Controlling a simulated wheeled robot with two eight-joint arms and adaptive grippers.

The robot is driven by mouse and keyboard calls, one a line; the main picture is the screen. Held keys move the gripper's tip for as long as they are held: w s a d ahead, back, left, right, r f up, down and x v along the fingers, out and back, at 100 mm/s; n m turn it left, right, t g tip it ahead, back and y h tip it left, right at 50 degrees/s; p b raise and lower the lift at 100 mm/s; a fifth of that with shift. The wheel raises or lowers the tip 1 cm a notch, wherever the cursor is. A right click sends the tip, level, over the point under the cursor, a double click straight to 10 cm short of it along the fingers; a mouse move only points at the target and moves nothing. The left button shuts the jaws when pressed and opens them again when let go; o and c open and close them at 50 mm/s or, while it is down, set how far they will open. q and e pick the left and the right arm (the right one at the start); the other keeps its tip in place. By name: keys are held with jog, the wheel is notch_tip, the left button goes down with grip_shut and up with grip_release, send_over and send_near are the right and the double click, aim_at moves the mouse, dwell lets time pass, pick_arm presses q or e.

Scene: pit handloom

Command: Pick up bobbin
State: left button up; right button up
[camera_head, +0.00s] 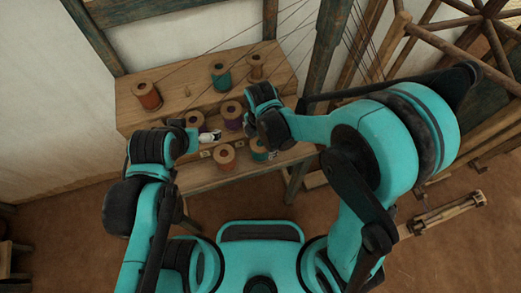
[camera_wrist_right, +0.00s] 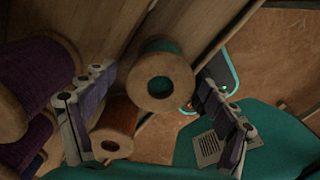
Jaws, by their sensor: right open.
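Several wooden bobbins with coloured thread stand on a wooden stepped bench. A teal bobbin (camera_head: 259,150) stands on the lower front step, partly hidden by my right gripper (camera_head: 268,142). In the right wrist view, the teal bobbin (camera_wrist_right: 161,80) shows its round end and dark hole between the spread fingers of my right gripper (camera_wrist_right: 154,76). The gripper is open, and no grasp shows. An orange bobbin (camera_wrist_right: 115,130) lies beside it, nearer the left finger; it also shows in the head view (camera_head: 225,157). My left gripper (camera_head: 209,137) is over the bench near the orange bobbin; its opening is unclear.
The bench (camera_head: 185,105) also holds another orange bobbin (camera_head: 147,95), a teal one (camera_head: 221,75), a brown one (camera_head: 256,66) and a purple one (camera_head: 232,114). Large purple bobbins (camera_wrist_right: 40,72) crowd the wrist view's left. Loom beams and threads rise behind.

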jog(key=c, duration=1.3)
